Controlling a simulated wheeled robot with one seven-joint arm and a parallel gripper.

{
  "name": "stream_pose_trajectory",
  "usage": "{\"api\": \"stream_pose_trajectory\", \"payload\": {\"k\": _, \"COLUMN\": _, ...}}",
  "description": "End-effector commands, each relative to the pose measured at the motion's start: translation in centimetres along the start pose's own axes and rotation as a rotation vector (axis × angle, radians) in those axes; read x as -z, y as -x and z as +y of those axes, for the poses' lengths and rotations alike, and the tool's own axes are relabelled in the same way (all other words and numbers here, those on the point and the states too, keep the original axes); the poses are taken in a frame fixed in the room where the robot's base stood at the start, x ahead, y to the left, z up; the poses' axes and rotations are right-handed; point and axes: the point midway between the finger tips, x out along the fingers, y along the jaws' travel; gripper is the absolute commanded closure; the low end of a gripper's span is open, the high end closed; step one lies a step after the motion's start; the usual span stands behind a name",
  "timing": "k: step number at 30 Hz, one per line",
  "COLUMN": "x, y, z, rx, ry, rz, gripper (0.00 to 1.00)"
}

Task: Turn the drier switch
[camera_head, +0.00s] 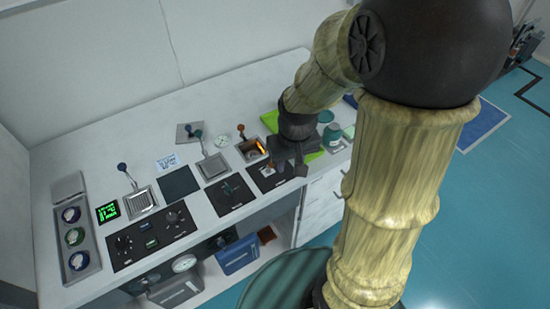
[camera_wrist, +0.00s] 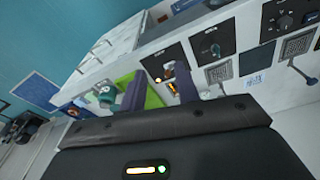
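No label that I can read marks the drier switch, so I cannot tell which control it is. My gripper (camera_head: 290,168) hangs over the right end of the white bench, beside a black panel (camera_head: 267,180) that it partly covers. In the wrist view its two purple-grey fingers (camera_wrist: 160,90) stand apart with nothing held between them. Another black panel (camera_head: 231,196) with a dark switch lies to the left, and also shows in the wrist view (camera_wrist: 213,46).
Levers on metal plates (camera_head: 140,202) and a black panel with round knobs (camera_head: 152,237) fill the bench's left part. A green mat (camera_head: 311,156) and a teal-lidded jar (camera_head: 332,136) are close to my gripper.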

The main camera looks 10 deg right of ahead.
Motion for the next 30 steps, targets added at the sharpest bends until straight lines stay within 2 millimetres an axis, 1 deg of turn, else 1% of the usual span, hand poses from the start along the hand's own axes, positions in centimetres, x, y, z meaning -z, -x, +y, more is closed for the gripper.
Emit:
{"api": "stream_pose_trajectory", "payload": {"k": 1, "x": 1.6, "y": -0.6, "z": 0.3, "rx": 0.011, "ry": 0.018, "rz": -0.030, "gripper": 0.68}}
{"api": "stream_pose_trajectory", "payload": {"k": 3, "x": 3.6, "y": -1.4, "z": 0.6, "rx": 0.034, "ry": 0.052, "rz": -0.073, "gripper": 0.68}}
{"api": "stream_pose_trajectory", "payload": {"k": 7, "x": 7.2, "y": -3.0, "z": 1.2, "rx": 0.098, "ry": 0.107, "rz": -0.145, "gripper": 0.68}}
{"api": "stream_pose_trajectory", "payload": {"k": 11, "x": 10.5, "y": -4.5, "z": 2.3, "rx": 0.184, "ry": 0.151, "rz": -0.196, "gripper": 0.68}}
{"api": "stream_pose_trajectory", "payload": {"k": 14, "x": 12.8, "y": -5.6, "z": 3.5, "rx": 0.263, "ry": 0.173, "rz": -0.220, "gripper": 0.68}}
{"api": "stream_pose_trajectory", "payload": {"k": 18, "x": 15.6, "y": -6.7, "z": 6.0, "rx": 0.385, "ry": 0.192, "rz": -0.228, "gripper": 0.68}}
{"api": "stream_pose_trajectory", "payload": {"k": 21, "x": 17.0, "y": -7.2, "z": 8.0, "rx": 0.464, "ry": 0.195, "rz": -0.219, "gripper": 0.68}}
{"api": "stream_pose_trajectory", "payload": {"k": 24, "x": 17.8, "y": -7.4, "z": 9.5, "rx": 0.518, "ry": 0.196, "rz": -0.207, "gripper": 0.68}}
{"api": "stream_pose_trajectory", "payload": {"k": 27, "x": 18.0, "y": -7.5, "z": 10.2, "rx": 0.541, "ry": 0.197, "rz": -0.201, "gripper": 0.68}}
{"api": "stream_pose_trajectory", "payload": {"k": 30, "x": 18.1, "y": -7.5, "z": 10.3, "rx": 0.545, "ry": 0.198, "rz": -0.199, "gripper": 0.68}}
